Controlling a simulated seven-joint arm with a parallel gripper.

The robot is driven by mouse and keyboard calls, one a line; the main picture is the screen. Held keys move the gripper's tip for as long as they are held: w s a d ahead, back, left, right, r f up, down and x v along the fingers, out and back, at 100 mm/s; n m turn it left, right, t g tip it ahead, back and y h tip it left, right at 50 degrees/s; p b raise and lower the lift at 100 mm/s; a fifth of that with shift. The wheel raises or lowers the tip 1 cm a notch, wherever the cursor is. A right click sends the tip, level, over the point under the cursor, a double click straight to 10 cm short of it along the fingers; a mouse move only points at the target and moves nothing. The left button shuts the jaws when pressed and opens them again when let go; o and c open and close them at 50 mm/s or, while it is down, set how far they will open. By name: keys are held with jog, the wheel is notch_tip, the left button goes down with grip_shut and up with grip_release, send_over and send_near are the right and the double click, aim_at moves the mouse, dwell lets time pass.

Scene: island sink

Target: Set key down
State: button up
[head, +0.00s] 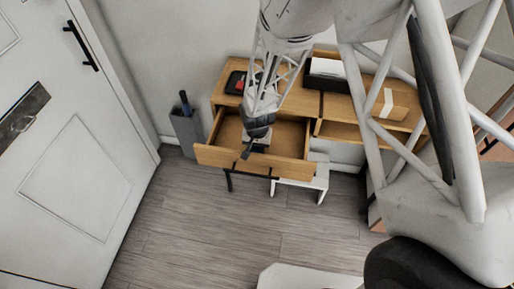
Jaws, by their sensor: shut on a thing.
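My gripper (251,143) is at the open drawer (215,157) of a wooden desk, over the drawer's front part. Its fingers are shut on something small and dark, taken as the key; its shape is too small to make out. A thin dark tip shows just below the fingers, near the drawer's front panel. I cannot tell whether it touches the drawer. A pale, light-grey item lies in the drawer behind and beside the gripper, partly hidden by it.
The desk top (224,99) holds a dark tray with a red item, a black box (326,83) and a cardboard box (391,104). A grey bin (186,131) stands left of the desk, a white stool (311,182) below. A white door (75,150) is at left.

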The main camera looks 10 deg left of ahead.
jog(key=shift+f, duration=0.3)
jog(key=shift+f, duration=0.1)
jog(key=o, duration=0.9)
jog(key=shift+r, duration=6.15)
